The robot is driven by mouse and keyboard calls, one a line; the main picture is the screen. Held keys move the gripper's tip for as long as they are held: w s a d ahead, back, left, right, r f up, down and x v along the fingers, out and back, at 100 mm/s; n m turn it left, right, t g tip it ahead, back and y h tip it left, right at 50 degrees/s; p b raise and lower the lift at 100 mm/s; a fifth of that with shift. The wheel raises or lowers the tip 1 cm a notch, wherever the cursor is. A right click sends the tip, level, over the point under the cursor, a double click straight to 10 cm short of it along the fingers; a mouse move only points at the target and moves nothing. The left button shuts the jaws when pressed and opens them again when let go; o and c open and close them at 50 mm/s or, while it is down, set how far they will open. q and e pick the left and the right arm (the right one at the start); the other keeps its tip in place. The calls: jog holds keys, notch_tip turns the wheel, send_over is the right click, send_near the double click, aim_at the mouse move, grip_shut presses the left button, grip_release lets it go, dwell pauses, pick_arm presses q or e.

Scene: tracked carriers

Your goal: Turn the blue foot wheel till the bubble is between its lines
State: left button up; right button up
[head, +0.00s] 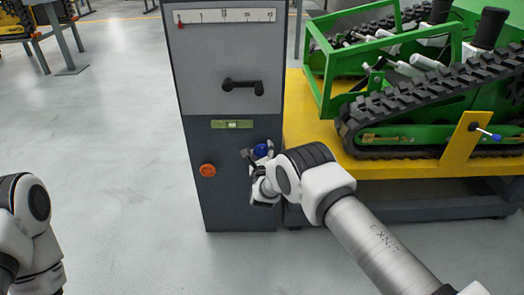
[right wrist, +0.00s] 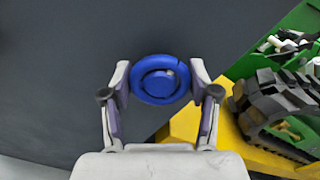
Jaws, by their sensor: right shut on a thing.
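The blue foot wheel (head: 261,151) sits on the lower front of a dark grey cabinet (head: 230,190). In the right wrist view the wheel (right wrist: 160,80) is a round blue knob with a small pale mark near its hub. My right gripper (right wrist: 160,82) has one finger on each side of the wheel and is shut on it. The same gripper (head: 258,165) partly covers the wheel in the head view. The green level vial (head: 232,124) is above and left of the wheel; its bubble is too small to place against its lines. My left gripper is out of view.
An orange knob (head: 208,170) is left of the wheel. A black handle (head: 242,86) and a white scale (head: 226,16) are higher on the cabinet. A green tracked carrier (head: 425,135) on a yellow platform (head: 310,160) stands close on the right.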

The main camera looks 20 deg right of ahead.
dwell(0.4)
jog(key=o, duration=1.2)
jog(key=shift+c, duration=0.2)
jog(key=v, duration=1.2)
